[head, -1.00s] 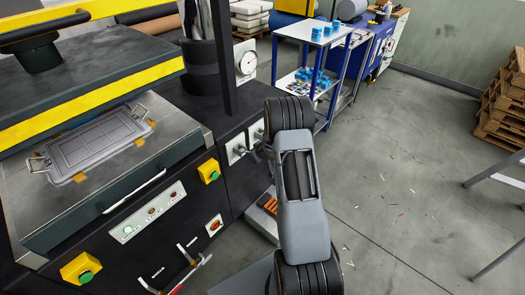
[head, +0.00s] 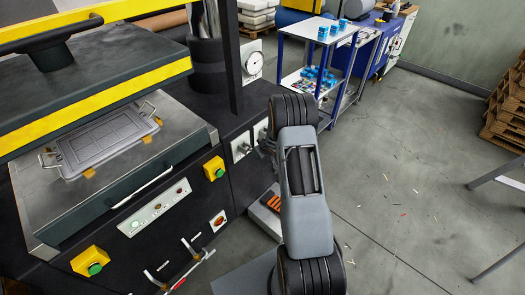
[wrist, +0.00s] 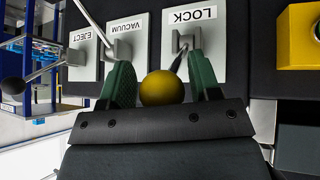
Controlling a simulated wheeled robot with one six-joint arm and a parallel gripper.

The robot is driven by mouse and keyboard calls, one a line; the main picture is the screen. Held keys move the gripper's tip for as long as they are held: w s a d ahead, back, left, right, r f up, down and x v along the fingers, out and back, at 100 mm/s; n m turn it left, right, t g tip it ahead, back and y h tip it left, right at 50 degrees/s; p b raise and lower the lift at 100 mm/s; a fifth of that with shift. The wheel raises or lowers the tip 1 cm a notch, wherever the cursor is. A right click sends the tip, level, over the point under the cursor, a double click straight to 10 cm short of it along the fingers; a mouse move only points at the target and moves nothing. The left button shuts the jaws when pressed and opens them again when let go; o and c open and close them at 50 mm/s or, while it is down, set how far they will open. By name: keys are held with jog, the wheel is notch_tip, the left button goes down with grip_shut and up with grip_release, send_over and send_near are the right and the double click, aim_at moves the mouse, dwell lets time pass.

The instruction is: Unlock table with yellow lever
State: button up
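In the wrist view, the yellow ball knob (wrist: 162,88) sits on a thin metal lever coming from the plate marked LOCK (wrist: 198,35). My gripper (wrist: 160,72) is open, its two green fingers on either side of the knob and rod. The knob lies close to the left finger, with a gap to the right one; I cannot tell whether it touches the left. In the head view, my arm hides the lever and most of my gripper. The machine table (head: 40,205) carries a grey rectangular tray-like frame (head: 105,145) with wire handles.
Beside the lock plate are plates marked VACUUM (wrist: 124,35) and EJECT (wrist: 83,42), each with a lever; the EJECT lever ends in a black ball (wrist: 12,88). A yellow box (wrist: 298,40) is at right.

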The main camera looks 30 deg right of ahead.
jog(key=shift+o, duration=0.5)
jog(key=shift+f, duration=0.1)
jog(key=p+v, duration=0.2)
jog(key=v, duration=1.1)
jog(key=shift+s+r+p, duration=0.2)
jog(key=shift+r+p, duration=0.1)
jog(key=shift+r, duration=0.1)
